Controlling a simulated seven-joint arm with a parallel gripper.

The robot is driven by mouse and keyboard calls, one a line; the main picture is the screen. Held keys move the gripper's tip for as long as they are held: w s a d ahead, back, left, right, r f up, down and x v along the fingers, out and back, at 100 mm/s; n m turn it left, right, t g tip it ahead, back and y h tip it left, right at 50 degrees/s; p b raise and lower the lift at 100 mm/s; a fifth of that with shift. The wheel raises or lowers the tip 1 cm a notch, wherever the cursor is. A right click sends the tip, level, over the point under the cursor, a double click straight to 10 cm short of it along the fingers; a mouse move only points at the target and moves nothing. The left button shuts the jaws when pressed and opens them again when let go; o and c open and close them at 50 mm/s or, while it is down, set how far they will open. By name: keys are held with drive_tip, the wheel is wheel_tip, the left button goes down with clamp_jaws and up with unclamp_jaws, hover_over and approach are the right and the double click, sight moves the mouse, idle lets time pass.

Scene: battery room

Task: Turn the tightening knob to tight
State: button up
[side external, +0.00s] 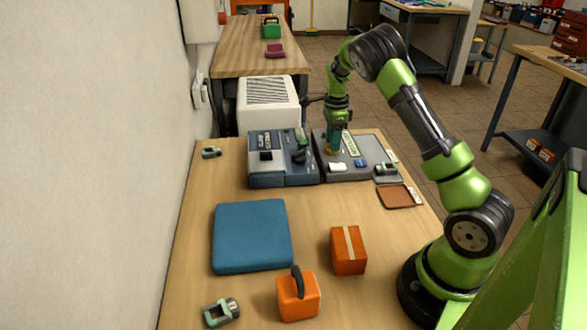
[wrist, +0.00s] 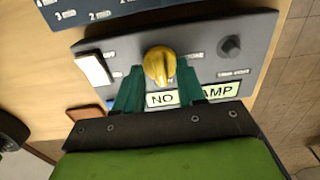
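The yellow tightening knob (wrist: 159,64) sits on a grey panel (wrist: 205,47) in the wrist view, its ridge running roughly up and down the picture. My gripper (wrist: 160,76) has its two teal fingers apart, one on each side of the knob's lower part, with small gaps that look clear of it. A lit display (wrist: 220,91) below the knob reads "NO" and "AMP", its middle hidden by a finger. In the side view my gripper (side external: 333,148) points down at the knob on the grey unit (side external: 350,174). The words at the knob's sides are too small to read.
The panel also carries a white switch (wrist: 94,68) and a dark knob (wrist: 230,47). A blue-grey unit (side external: 265,182) stands left of it. A blue pad (side external: 252,237), an orange box (side external: 348,252) and an orange handled block (side external: 298,299) lie nearer on the table.

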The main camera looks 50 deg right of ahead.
wheel_tip(320, 180, up, 17)
idle(0.4)
drive_tip(key=shift+f, duration=0.1)
